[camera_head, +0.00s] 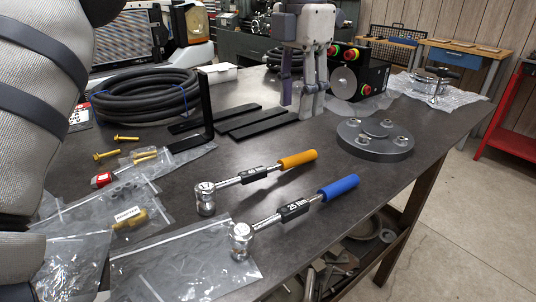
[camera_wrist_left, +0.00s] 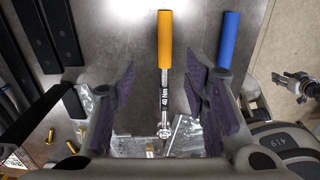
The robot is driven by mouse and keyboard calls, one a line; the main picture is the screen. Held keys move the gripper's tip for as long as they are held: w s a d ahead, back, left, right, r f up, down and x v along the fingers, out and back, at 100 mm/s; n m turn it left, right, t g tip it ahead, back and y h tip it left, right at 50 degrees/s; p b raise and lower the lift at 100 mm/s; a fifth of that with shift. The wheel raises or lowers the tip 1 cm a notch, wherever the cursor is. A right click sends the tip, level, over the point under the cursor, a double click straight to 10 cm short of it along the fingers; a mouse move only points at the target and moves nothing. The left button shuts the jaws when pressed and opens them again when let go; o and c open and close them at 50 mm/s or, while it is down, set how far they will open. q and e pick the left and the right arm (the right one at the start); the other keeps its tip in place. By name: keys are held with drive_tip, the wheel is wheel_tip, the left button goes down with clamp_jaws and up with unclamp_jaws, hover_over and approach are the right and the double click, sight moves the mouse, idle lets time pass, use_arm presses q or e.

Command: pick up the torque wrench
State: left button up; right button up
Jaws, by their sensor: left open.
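Two torque wrenches lie on the dark workbench (camera_head: 345,200). One has an orange handle (camera_head: 297,159) and a "40 Nm" label; the other has a blue handle (camera_head: 338,187) and a "25 Nm" label. Both round heads point toward me. My left gripper (camera_head: 303,108) is open and empty, pointing down above the far side of the wrenches. In the left wrist view the orange-handled wrench (camera_wrist_left: 165,45) shows between the open fingers (camera_wrist_left: 160,85), apart from them. The blue-handled wrench (camera_wrist_left: 228,40) shows right of the right finger.
Black flat bars (camera_head: 262,122) and an upright black bracket (camera_head: 207,105) lie left of the gripper. A coiled black hose (camera_head: 145,95) is behind. A grey flange disc (camera_head: 375,140) stands to the right. Plastic bags (camera_head: 185,265) lie at the wrench heads. Bench space right of the blue handle is clear.

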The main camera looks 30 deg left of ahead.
sight(297, 155)
use_arm(q)
drive_tip(key=f, duration=1.1)
drive_tip(key=shift+s+d, duration=0.25)
drive_tip(key=shift+d, duration=0.15)
clamp_jaws()
